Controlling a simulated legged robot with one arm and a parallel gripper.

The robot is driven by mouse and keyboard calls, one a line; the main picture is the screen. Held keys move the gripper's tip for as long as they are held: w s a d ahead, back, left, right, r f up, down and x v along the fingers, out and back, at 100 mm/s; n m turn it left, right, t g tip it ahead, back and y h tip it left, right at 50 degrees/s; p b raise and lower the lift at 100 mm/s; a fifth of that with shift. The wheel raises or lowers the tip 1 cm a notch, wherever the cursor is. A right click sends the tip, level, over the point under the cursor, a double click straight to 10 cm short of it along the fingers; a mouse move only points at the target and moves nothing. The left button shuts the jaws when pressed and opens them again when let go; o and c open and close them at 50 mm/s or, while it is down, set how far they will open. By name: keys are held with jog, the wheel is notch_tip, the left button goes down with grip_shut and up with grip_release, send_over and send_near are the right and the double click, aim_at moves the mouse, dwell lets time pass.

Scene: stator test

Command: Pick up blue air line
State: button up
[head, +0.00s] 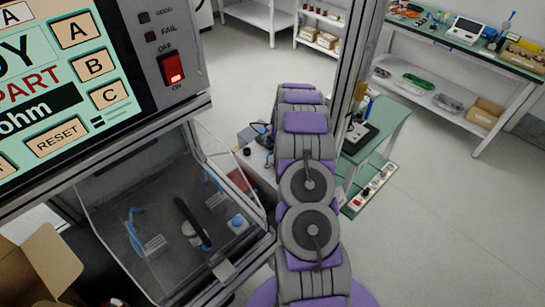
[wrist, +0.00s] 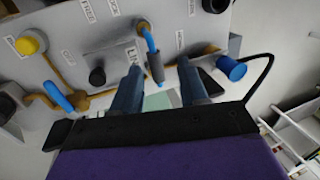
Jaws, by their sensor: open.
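In the wrist view, a thin blue line (wrist: 149,38), which looks like the air line, hangs down the grey panel and ends in a dark grey fitting (wrist: 156,67). My gripper (wrist: 158,80) is open, with one dark finger on each side of that fitting. The fitting appears between the fingertips, and I see no clear contact. In the head view my arm reaches away from me and its gripper is hidden. Other blue tubes (head: 135,232) show inside the clear-covered test box (head: 155,262) at the lower left.
On the panel are a yellow knob (wrist: 29,43), a black knob (wrist: 97,76), a blue knob (wrist: 231,68) and a short blue piece (wrist: 58,96). A control screen (head: 50,100) stands close on the left. A green-topped bench (head: 385,125) is behind my arm; floor on the right is clear.

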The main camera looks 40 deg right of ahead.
aim_at(273, 151)
jog(key=x, duration=0.2)
jog(key=b+x, duration=0.1)
jog(key=x, duration=0.1)
jog(key=shift+s+d+f, duration=0.15)
jog(key=shift+s+d, duration=0.1)
jog(key=shift+d, duration=0.05)
jog(key=shift+a, duration=0.1)
grip_shut()
